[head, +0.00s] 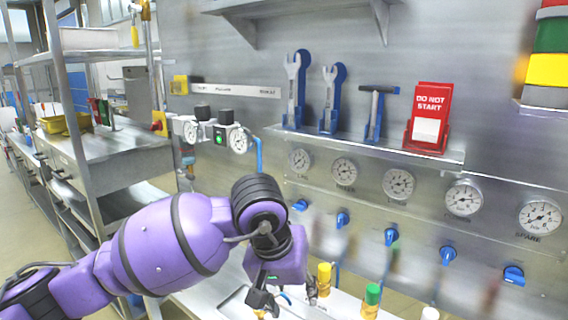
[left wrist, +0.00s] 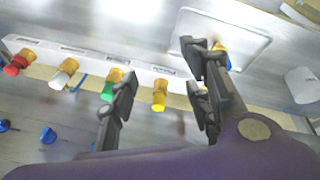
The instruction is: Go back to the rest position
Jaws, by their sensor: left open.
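My left arm is purple and comes in from the left in the head view. My left gripper (head: 288,299) hangs at the bottom middle of that view, close to a yellow-capped fitting (head: 324,279). In the left wrist view the two dark fingers of the left gripper (left wrist: 160,95) stand wide apart. A yellow fitting (left wrist: 159,94) shows between them, and I cannot tell whether anything touches it. Nothing shows as held. My right gripper is in neither view.
A steel panel with gauges (head: 398,184) and blue valve knobs (head: 391,236) stands behind. Its shelf holds wrenches (head: 293,90) and a red sign (head: 430,116). Green (left wrist: 108,91), white (left wrist: 65,74) and red (left wrist: 16,62) fittings stand in a row. A steel bench (head: 110,150) is at left.

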